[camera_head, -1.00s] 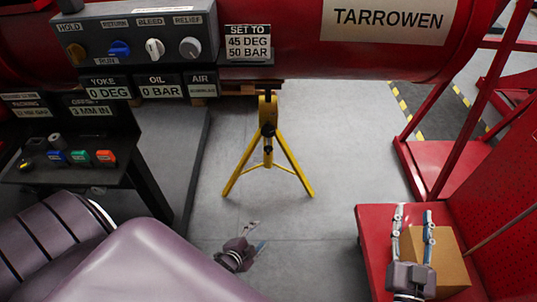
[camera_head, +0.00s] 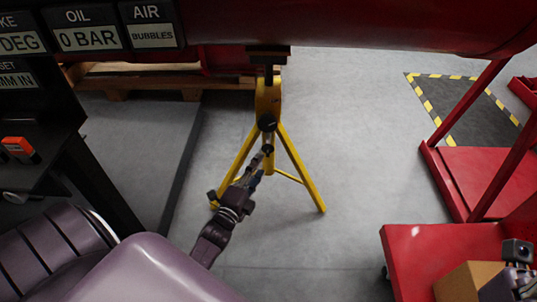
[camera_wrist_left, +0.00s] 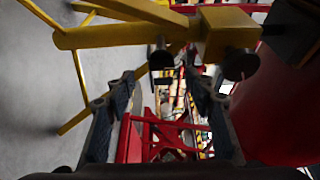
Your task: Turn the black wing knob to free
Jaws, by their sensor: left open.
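A yellow tripod stand (camera_head: 268,95) stands under the red cylinder. It carries a round black knob (camera_head: 267,123) at its head, with a smaller dark part (camera_head: 268,148) just below. I cannot tell from the head view which is the wing knob. My left gripper (camera_head: 262,163) is open, reaching up beside the stand just below these parts. In the left wrist view, a small black knob (camera_wrist_left: 160,58) under the yellow bar lies ahead, between the open fingertips. A larger round black knob (camera_wrist_left: 240,63) is to its right. My right gripper (camera_head: 520,278) is partly cut off at the lower right.
The large red cylinder (camera_head: 370,25) spans the top. A black panel stand (camera_head: 50,125) is at left. A red cart (camera_head: 415,250) with a cardboard box (camera_head: 465,283) is at lower right. Grey floor (camera_head: 355,150) is clear right of the tripod.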

